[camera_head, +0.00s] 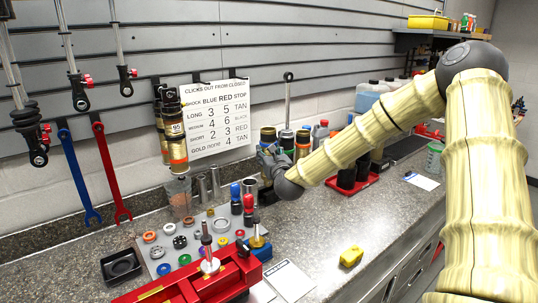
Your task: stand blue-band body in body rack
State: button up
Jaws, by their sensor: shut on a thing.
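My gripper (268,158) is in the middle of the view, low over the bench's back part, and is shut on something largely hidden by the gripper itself. A gold body with a blue band near its top (268,134) rises just behind the fingers and appears to be what it holds. It looks about upright. A second gold body with a dark upper band (303,142) and a dark green-topped one (286,138) stand close to its right. The body rack cannot be made out clearly behind my gripper and forearm; whether the held body touches it cannot be told.
A grey mat (163,268) with several rings and small parts lies at front left, beside a red vise-like fixture (205,283). Metal tubes (215,182) stand left of my gripper. A red tray (352,187) with black cups is at right. A yellow block (351,256) lies on clear bench.

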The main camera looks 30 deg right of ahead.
jog(key=shift+f+b, duration=0.85)
jog(key=shift+b, duration=0.25)
dwell(0.6)
jog(key=shift+f+b, duration=1.3)
jog(key=shift+b, duration=0.15)
jog(key=o, duration=1.5)
jog(key=shift+c, duration=0.2)
jog(key=shift+f, duration=0.1)
jog(key=v, duration=1.2)
jog(key=shift+d, duration=0.1)
